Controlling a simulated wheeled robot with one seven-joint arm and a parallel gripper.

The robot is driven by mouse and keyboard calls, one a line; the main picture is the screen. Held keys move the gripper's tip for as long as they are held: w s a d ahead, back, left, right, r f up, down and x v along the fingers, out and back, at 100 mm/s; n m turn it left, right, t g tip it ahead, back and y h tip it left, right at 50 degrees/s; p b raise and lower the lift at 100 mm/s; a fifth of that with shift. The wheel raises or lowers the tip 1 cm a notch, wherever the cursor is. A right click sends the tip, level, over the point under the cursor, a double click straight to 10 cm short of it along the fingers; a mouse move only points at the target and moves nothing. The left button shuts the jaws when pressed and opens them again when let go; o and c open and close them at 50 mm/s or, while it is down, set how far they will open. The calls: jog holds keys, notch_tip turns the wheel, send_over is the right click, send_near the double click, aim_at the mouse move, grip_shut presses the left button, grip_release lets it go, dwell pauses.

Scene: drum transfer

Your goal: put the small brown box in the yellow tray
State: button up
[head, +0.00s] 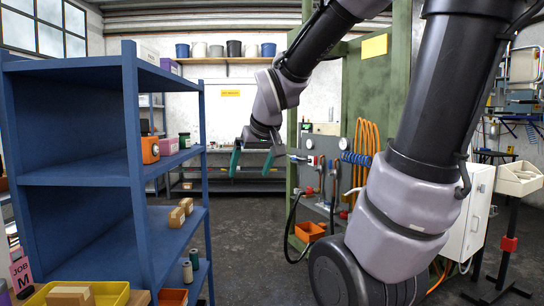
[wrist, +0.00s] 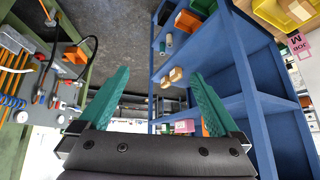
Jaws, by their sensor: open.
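Two small brown boxes stand close together on a middle level of the blue shelf, the nearer one (head: 176,217) and the farther one (head: 187,204). In the wrist view, a brown box (wrist: 176,74) shows beyond the fingertips, with the other beside it. The yellow tray (head: 110,291) is at the lower left; a brown box (head: 70,296) appears inside it. The tray also shows at the wrist view's top right (wrist: 285,20). My gripper (head: 252,164) is open and empty, in the air right of the shelf, apart from the boxes.
The blue shelf (head: 134,150) has upright posts and several levels, holding an orange bin (head: 150,150), a pink box (head: 168,146) and jars. Another orange bin (head: 173,297) is low beside the tray. A green tool panel with hoses stands right. The floor between is clear.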

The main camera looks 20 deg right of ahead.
jog(key=s+d+r+m+y, duration=0.1)
jog(key=s+r+m, duration=0.3)
jog(key=s, duration=0.6)
jog(key=shift+s+d+r, duration=0.15)
jog(key=shift+s+r, duration=0.1)
jog(key=shift+s, duration=0.15)
